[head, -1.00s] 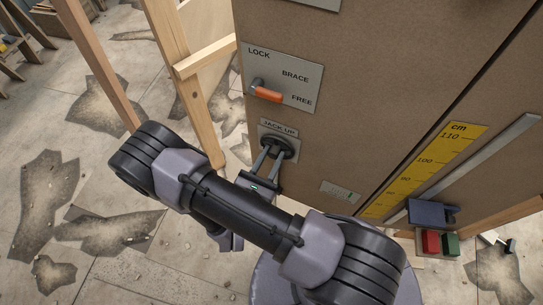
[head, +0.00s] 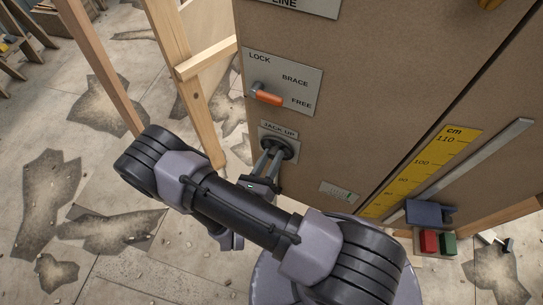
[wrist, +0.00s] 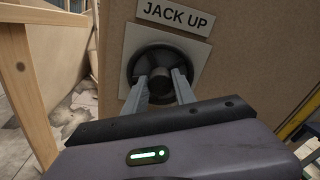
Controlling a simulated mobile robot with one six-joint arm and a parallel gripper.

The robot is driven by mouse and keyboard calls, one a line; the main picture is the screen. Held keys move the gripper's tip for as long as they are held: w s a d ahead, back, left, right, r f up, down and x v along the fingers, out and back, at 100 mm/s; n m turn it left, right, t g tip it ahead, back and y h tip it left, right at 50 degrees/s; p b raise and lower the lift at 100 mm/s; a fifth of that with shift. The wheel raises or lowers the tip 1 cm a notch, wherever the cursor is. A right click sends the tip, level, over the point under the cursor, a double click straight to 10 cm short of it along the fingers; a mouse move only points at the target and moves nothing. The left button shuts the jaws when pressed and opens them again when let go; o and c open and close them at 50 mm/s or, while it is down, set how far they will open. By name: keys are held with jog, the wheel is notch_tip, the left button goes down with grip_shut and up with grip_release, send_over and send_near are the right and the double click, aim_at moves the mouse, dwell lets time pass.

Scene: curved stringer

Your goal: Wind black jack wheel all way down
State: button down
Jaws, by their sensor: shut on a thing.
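The black jack wheel (head: 287,147) is mounted on a pale plate low on the brown panel, under a "JACK UP" label. In the wrist view the round black wheel (wrist: 146,60) faces me, with its hub in the middle. My gripper (head: 274,158) reaches to the wheel from the front, and it also shows in the wrist view (wrist: 161,82). Its two grey fingers are shut on the wheel, one on each side of the hub. The fingertips partly cover the wheel's lower part.
Above the wheel is a LOCK/BRACE/FREE plate with an orange lever (head: 267,97). To the right are a yellow cm scale (head: 420,172), a blue block (head: 428,213), and red (head: 429,241) and green (head: 448,243) buttons. Wooden posts (head: 185,85) stand at left.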

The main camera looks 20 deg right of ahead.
jog(key=shift+n, duration=0.6)
jog(key=c, duration=1)
grip_release()
jog(key=p+v, duration=0.2)
jog(key=v, duration=1.5)
jog(key=shift+s+a+r+p, duration=0.1)
jog(key=shift+s+p, duration=0.15)
jog(key=shift+p, duration=0.1)
